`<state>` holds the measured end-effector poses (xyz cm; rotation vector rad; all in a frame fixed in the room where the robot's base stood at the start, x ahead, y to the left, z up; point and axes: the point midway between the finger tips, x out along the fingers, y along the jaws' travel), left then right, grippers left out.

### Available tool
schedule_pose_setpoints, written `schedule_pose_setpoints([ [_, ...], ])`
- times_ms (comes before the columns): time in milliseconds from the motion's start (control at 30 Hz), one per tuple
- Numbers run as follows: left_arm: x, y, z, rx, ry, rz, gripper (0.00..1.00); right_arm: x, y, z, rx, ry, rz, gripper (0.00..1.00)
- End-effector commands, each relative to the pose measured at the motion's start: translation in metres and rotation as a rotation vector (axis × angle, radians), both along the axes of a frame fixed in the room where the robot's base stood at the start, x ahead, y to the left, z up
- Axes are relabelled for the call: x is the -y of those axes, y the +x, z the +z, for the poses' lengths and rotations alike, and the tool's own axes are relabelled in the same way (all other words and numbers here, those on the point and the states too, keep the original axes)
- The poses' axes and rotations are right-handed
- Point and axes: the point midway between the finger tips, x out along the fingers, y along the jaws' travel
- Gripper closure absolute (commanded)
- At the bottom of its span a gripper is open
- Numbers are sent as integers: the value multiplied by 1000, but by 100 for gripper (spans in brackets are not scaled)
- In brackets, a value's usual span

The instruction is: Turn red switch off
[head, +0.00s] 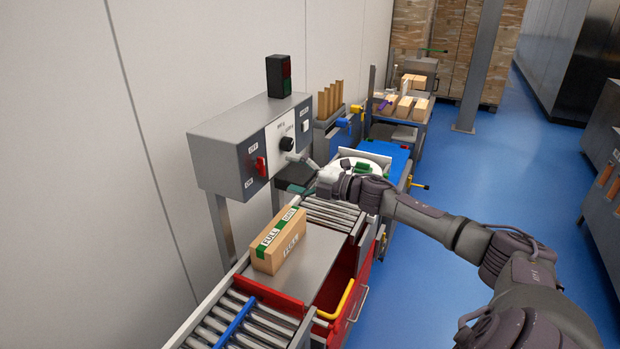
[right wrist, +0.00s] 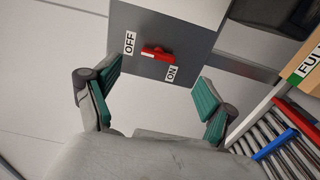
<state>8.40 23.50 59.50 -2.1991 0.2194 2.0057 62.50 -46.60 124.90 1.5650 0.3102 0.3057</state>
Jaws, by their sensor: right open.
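The red switch (head: 261,166) sits on the dark end panel of a grey control box (head: 225,150). In the head view, an OFF label is above it and an ON label below. In the right wrist view the red switch (right wrist: 158,54) lies between the OFF label (right wrist: 129,42) and the ON label (right wrist: 171,73). I cannot tell which way it is set. My right gripper (head: 293,172) is open and empty, right of the switch and apart from it. Its green-padded fingers (right wrist: 157,72) are spread below the switch in the wrist view. My left gripper is not in view.
A dark knob (head: 287,144) is on the box's white panel, with a signal lamp (head: 279,77) on top. A cardboard box (head: 278,241) with green tape stands on the conveyor below. A blue cart and shelf with boxes stand behind. Blue floor is open at right.

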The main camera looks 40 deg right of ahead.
Motion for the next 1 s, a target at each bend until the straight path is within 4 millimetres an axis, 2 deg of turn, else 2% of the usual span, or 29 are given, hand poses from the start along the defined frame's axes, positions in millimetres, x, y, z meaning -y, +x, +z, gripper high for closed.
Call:
schedule_pose_setpoints([
  [200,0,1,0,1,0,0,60,12,-29,-2,-4,-1,0,17],
  [400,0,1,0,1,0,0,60,17,-42,-1,-1,1,0,17],
  [1000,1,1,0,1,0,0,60,19,-46,0,1,0,-1,17],
])
